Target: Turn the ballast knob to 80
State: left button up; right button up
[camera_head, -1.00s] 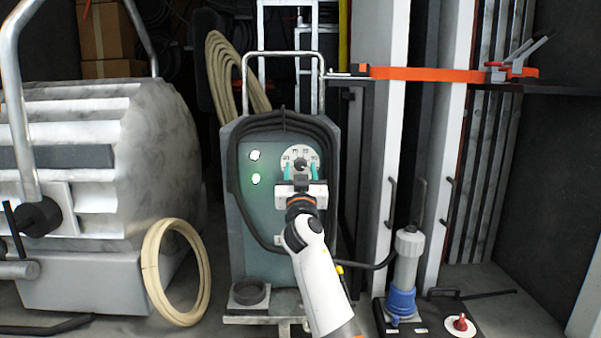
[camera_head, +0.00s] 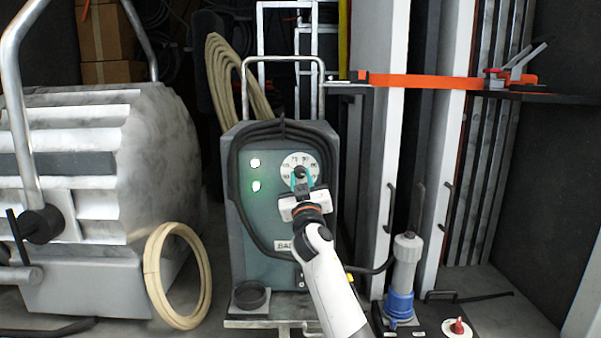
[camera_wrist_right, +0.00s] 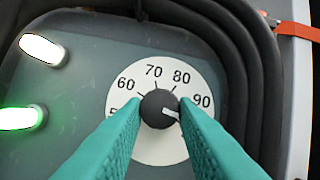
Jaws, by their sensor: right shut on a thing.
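The ballast (camera_head: 262,215) is a grey-green box with a white round dial (camera_head: 300,160) on its upper front. In the right wrist view the dark ballast knob (camera_wrist_right: 158,106) sits at the middle of the dial, which shows 60, 70, 80 and 90. Its white pointer mark points right and slightly down, a little below the 90 label. My right gripper (camera_head: 300,176) is shut on the knob, with one teal finger on each side of it; the fingers also show in the wrist view (camera_wrist_right: 160,112). They hide the lower part of the dial. My left gripper is not in view.
A black cable (camera_head: 235,190) loops around the ballast front. Two lamps, one white (camera_head: 255,163) and one green (camera_head: 256,186), glow left of the dial. A large ribbed lamp housing (camera_head: 75,200) stands left, and a grey and blue connector (camera_head: 403,275) stands right.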

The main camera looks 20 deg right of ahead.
jog(key=n+y+p, duration=0.1)
jog(key=n+p, duration=0.1)
jog(key=n+y+p, duration=0.1)
jog(key=n+p, duration=0.2)
jog(key=n+y+p, duration=0.1)
jog(key=n+p, duration=0.1)
jog(key=n, duration=0.1)
jog(key=shift+s+d+r+g+y, duration=0.1)
jog(key=shift+d+r+g+y, duration=0.2)
jog(key=shift+d+r+y, duration=0.1)
jog(key=shift+n+g+y+p, duration=0.3)
jog(key=shift+n+y+p, duration=0.3)
jog(key=shift+n+p, duration=0.4)
jog(key=n, duration=0.3)
jog(key=shift+g+y, duration=0.3)
jog(key=shift+g, duration=0.1)
jog(key=shift+n+g, duration=0.5)
jog(key=shift+n, duration=0.9)
jog(key=shift+n+g, duration=0.5)
jog(key=shift+n, duration=0.9)
jog(key=o, duration=1)
jog(key=shift+r, duration=0.1)
jog(key=shift+s, duration=0.1)
